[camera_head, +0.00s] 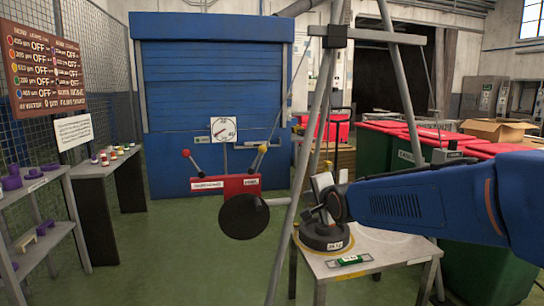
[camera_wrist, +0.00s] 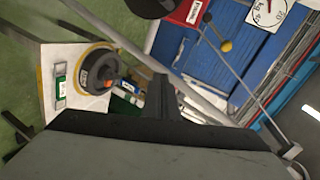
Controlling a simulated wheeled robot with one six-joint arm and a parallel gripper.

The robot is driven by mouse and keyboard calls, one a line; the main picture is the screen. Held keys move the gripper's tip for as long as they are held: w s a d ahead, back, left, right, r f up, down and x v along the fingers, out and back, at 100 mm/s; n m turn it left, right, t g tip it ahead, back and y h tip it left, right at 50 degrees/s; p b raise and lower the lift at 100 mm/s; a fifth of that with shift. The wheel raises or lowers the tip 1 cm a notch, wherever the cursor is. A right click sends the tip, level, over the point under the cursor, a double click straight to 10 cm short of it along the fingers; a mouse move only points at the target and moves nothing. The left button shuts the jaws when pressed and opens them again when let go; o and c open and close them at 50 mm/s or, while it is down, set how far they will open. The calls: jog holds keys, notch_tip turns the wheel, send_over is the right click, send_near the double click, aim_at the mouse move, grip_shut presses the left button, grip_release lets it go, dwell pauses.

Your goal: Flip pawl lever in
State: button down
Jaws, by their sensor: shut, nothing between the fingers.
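A red panel (camera_head: 226,186) with white labels stands in front of the blue shutter, with a red-knobbed lever (camera_head: 186,153) at its left and a yellow-knobbed lever (camera_head: 262,149) at its right. The labels are too small to read, so I cannot tell which is the pawl lever. In the wrist view the yellow knob (camera_wrist: 226,46) and part of the red panel (camera_wrist: 187,12) show at the top. My gripper (camera_wrist: 161,84) is shut and empty, apart from both levers. In the head view it sits beside the grey frame, right of the panel.
A grey A-frame pole (camera_head: 297,190) and a black disc (camera_head: 243,216) on a rod stand between me and the panel. A small table (camera_head: 372,262) below my gripper carries a black weight (camera_head: 325,236) and a green level (camera_head: 350,261). Shelves stand left; the middle floor is clear.

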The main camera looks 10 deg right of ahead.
aim_at(257, 159)
jog(key=w+a+r+m+t, duration=0.1)
jog(key=w+r+m+t, duration=0.1)
jog(key=w, duration=0.4)
jog(key=w+a+r+m+t+y, duration=0.1)
jog(key=w+a+r+m+t, duration=0.1)
jog(key=w, duration=0.4)
jog(key=shift+w+r+m, duration=0.3)
jog(key=shift+r+m, duration=0.5)
jog(key=shift+m, duration=0.6)
jog(key=shift+w, duration=0.1)
jog(key=w+a+r, duration=0.2)
jog(key=w+a, duration=0.2)
jog(key=w, duration=0.6)
jog(key=shift+w+a, duration=0.15)
jog(key=shift+a, duration=0.2)
jog(key=shift+r, duration=0.15)
